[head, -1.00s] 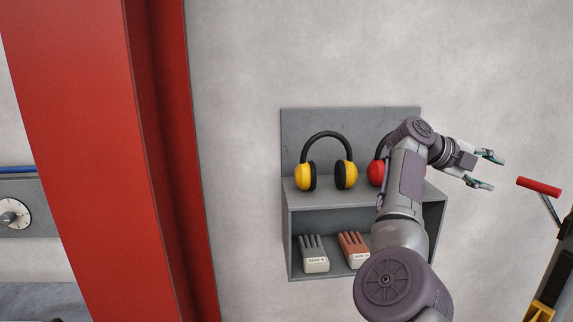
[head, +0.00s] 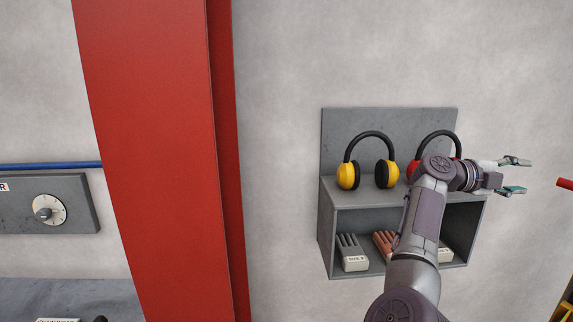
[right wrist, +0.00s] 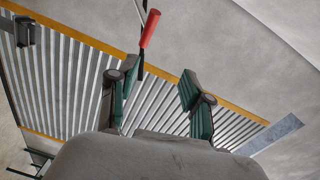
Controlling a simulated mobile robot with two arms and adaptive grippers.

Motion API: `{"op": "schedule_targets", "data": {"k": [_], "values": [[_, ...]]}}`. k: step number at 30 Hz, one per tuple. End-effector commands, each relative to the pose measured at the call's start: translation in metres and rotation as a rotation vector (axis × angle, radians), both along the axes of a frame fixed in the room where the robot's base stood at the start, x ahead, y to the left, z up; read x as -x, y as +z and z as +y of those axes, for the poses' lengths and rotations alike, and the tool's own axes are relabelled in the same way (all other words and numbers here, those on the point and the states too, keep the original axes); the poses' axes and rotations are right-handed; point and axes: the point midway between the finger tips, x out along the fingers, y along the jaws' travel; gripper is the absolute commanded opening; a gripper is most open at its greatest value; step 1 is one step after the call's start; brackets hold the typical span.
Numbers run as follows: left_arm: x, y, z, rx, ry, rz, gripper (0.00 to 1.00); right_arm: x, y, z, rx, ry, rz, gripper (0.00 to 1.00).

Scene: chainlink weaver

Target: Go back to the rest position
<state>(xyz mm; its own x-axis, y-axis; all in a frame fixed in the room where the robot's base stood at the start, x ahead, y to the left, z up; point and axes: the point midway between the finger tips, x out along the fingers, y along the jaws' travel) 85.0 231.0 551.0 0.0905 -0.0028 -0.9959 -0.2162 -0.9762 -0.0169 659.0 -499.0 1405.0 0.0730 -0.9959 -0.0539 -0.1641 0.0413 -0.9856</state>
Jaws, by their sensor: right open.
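My right gripper (head: 513,176) is open and empty at the right of the head view, pointing right. Its arm rises from the bottom and crosses in front of the wall shelf (head: 327,222). In the right wrist view the two fingers of the right gripper (right wrist: 160,100) stand apart with nothing between them. My left gripper is not in view.
Yellow earmuffs (head: 347,176) and partly hidden red earmuffs (head: 440,134) sit on the shelf, with gloves (head: 352,252) below. A red pillar (head: 160,150) stands left, beside a dial panel (head: 48,208). A red handle (right wrist: 150,28) rises beyond the right fingers.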

Motion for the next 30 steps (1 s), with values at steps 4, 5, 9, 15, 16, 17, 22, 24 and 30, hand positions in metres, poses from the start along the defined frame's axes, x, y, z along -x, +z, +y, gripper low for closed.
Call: {"op": "schedule_targets", "data": {"k": [4,5,9,15,16,17,22,24,30], "values": [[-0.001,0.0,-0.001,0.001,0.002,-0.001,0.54,0.004,-0.004,-0.014,0.196,0.056,0.033,0.49],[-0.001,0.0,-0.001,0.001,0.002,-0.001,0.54,0.004,-0.003,-0.016,0.241,0.074,0.042,0.49],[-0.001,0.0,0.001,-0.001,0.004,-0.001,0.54,0.002,-0.007,-0.01,0.481,0.204,0.12,0.49],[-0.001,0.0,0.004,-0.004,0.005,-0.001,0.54,-0.01,-0.061,0.067,0.885,0.632,0.413,0.49],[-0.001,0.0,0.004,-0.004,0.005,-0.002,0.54,-0.01,-0.078,0.084,0.93,0.714,0.472,0.49],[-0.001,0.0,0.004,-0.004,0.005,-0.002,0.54,-0.009,-0.094,0.1,0.963,0.791,0.527,0.49],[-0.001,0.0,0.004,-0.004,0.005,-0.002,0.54,0.02,-0.195,0.177,1.041,1.173,0.832,0.49],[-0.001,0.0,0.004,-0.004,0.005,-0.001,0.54,0.043,-0.236,0.203,1.035,1.312,0.955,0.49],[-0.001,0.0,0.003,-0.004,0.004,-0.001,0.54,0.14,-0.342,0.256,0.924,1.663,1.307,0.49]]}}
